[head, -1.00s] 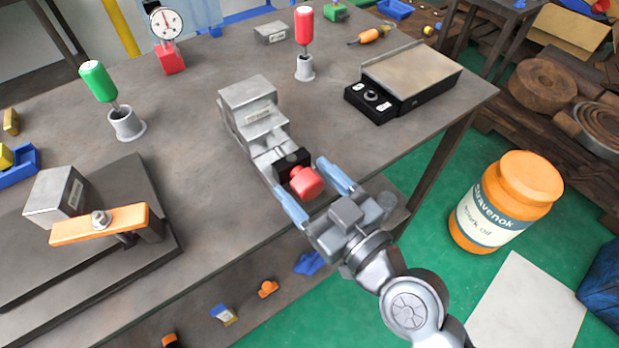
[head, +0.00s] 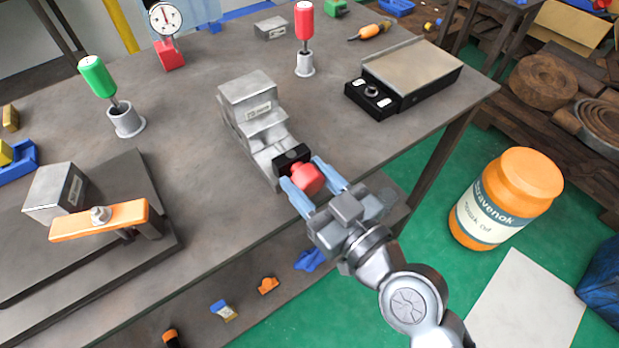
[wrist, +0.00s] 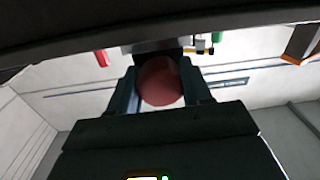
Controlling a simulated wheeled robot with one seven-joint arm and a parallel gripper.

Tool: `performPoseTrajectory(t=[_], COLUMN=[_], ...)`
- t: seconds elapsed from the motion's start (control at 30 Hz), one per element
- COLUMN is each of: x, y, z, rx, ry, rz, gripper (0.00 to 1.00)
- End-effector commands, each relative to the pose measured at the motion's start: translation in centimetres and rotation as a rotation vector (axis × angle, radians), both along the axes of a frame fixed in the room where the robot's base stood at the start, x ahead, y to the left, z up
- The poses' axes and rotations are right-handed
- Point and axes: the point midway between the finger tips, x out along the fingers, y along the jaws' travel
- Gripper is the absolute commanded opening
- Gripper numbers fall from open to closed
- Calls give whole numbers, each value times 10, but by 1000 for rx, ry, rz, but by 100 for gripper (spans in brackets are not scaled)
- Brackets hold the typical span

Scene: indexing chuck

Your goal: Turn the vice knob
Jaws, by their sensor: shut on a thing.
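The vice (head: 256,122) is a grey metal block with a stepped body and a black front plate (head: 291,159), standing near the front edge of the workbench. Its red knob (head: 308,179) sticks out from the black plate toward my arm. My gripper (head: 314,179) has its two blue fingers on either side of the knob and is shut on it. In the wrist view the round red knob (wrist: 160,82) sits between the two dark fingers. The knob's sides are partly hidden by the fingers.
An orange clamp bar (head: 100,222) on a dark plate lies to the left. A green-handled tool (head: 97,78) and a red-handled tool (head: 304,22) stand in holders behind. A flat grey plate device (head: 412,75) lies at right.

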Motion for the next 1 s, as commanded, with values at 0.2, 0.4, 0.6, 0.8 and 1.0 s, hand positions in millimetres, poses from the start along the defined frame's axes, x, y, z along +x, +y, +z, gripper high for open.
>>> performPoseTrajectory(t=[0.2,0.4,0.6,0.8,1.0], x=[0,0,0,0,0], y=[-1,0,0,0,0], z=[-2,-1,-1,-1,0], rx=[158,275,296,295,294], ry=[105,186,201,200,199], rz=[-2,0,0,0,0], gripper=[18,18,18,52,72])
